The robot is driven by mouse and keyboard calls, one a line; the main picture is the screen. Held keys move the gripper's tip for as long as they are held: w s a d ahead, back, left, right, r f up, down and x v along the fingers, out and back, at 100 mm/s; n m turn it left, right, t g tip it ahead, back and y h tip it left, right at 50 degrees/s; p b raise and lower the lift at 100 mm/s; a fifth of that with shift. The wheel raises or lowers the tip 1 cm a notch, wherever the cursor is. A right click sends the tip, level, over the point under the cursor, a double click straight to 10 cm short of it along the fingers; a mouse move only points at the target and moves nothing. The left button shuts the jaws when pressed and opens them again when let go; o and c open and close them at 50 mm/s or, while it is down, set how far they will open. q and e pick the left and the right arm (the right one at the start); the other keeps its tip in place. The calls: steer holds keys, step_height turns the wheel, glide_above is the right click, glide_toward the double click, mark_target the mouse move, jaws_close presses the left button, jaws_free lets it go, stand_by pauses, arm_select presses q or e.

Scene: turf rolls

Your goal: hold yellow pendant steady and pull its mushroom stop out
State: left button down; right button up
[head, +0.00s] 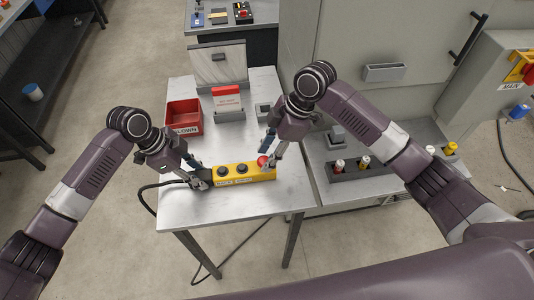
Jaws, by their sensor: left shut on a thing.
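The yellow pendant (240,177) lies lengthwise on the small metal table, with black buttons on its top and a dark cable from its left end. The red mushroom stop (262,161) is at its right end. My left gripper (204,181) is shut on the left end of the pendant. My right gripper (270,157) is at the mushroom stop, its fingers close beside the red cap and partly hiding it. I cannot tell whether these fingers touch the cap or how far apart they are.
A grey bench at the right holds several small bottles. The pendant's cable hangs past the table's left edge. The table front is clear.

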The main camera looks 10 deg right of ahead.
arm_select(q)
steer(key=shift+a+f, duration=0.1)
steer(key=shift+f, duration=0.05)
arm_select(e)
jaws_close()
arm_select(q)
steer(key=shift+f, duration=0.1)
arm_select(e)
steer(key=shift+w+r, duration=0.1)
steer(key=shift+r, duration=0.85)
steer(key=shift+o, duration=1.9)
jaws_free()
arm_select(q)
steer(key=shift+s, duration=0.1)
arm_select(e)
steer(key=v, duration=1.2)
steer(key=shift+d, duration=0.1)
